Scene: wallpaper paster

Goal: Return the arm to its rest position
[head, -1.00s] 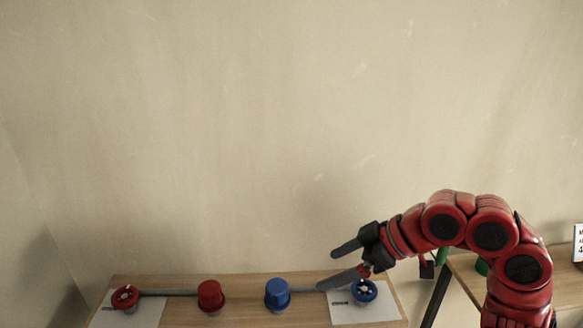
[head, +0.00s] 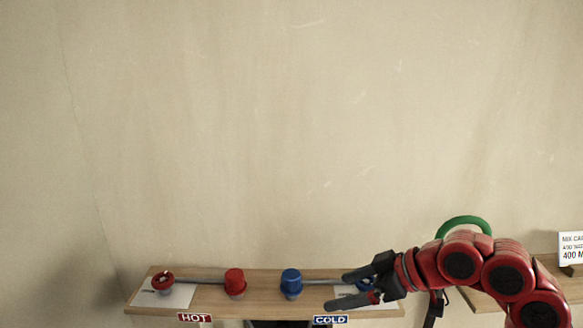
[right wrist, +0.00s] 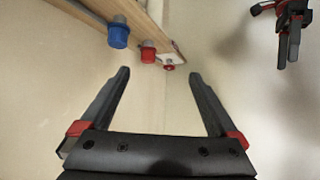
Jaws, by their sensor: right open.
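My right arm is red and black and comes in from the lower right in the head view. Its gripper (head: 348,290) is open and empty, over the right end of the wooden shelf (head: 215,297). It partly hides the blue valve wheel there. In the right wrist view the two dark fingers (right wrist: 158,82) are spread apart with nothing between them.
A red knob (head: 234,281), a blue knob (head: 291,281) and a red valve wheel (head: 162,281) sit along the shelf. HOT (head: 195,318) and COLD (head: 330,320) labels are on its front. A green ring (head: 465,222) and a sign (head: 572,248) are at the right. The wall above is clear.

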